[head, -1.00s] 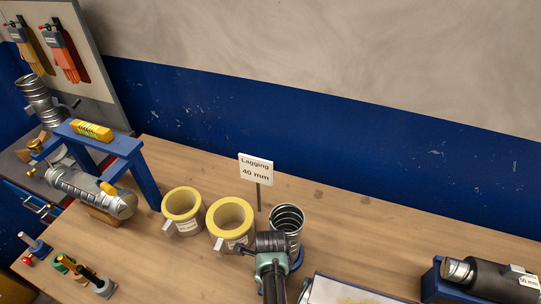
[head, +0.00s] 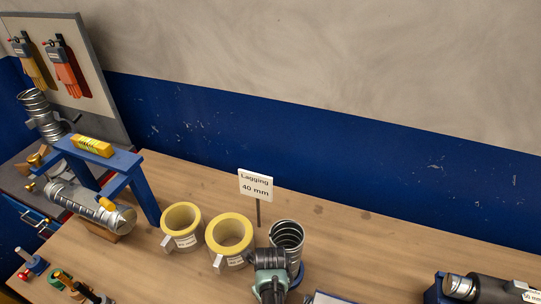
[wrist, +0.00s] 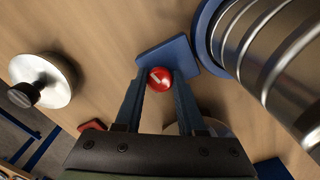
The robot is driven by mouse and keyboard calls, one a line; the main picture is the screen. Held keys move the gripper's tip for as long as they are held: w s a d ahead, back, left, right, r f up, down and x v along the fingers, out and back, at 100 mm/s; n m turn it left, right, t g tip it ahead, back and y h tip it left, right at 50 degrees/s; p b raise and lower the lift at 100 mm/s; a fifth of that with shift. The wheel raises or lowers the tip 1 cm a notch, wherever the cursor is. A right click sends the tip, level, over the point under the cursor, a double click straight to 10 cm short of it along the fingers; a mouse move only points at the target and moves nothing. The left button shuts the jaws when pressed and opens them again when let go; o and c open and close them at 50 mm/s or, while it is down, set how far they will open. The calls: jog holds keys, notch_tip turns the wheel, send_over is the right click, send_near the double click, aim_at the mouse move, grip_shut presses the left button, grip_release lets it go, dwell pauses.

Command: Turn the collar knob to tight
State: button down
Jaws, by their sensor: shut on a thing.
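In the wrist view my gripper (wrist: 158,82) is closed on a red round knob with a white mark (wrist: 159,77). The knob sits at the edge of a blue plate (wrist: 168,55). To its right is an upright spiral metal duct (wrist: 265,55) with a blue ring around its base. In the head view this duct (head: 287,236) stands right behind my gripper's wrist, which hides the knob and my fingertips. I cannot read any tight marking.
Two yellow-topped lagging rings (head: 181,218) stand left of the duct, with a "Lagging 40 mm" sign (head: 256,186) behind. A blue frame (head: 130,165) and another duct (head: 85,203) are further left. A dark-wrapped duct (head: 490,288) lies at right. A metal disc with a dark knob (wrist: 42,82) is nearby.

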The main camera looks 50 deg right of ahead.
jog(key=c, duration=0.5)
grip_release()
notch_tip(320, 180, up, 13)
jog(key=b, duration=0.1)
jog(key=shift+b, duration=0.3)
dwell(0.4)
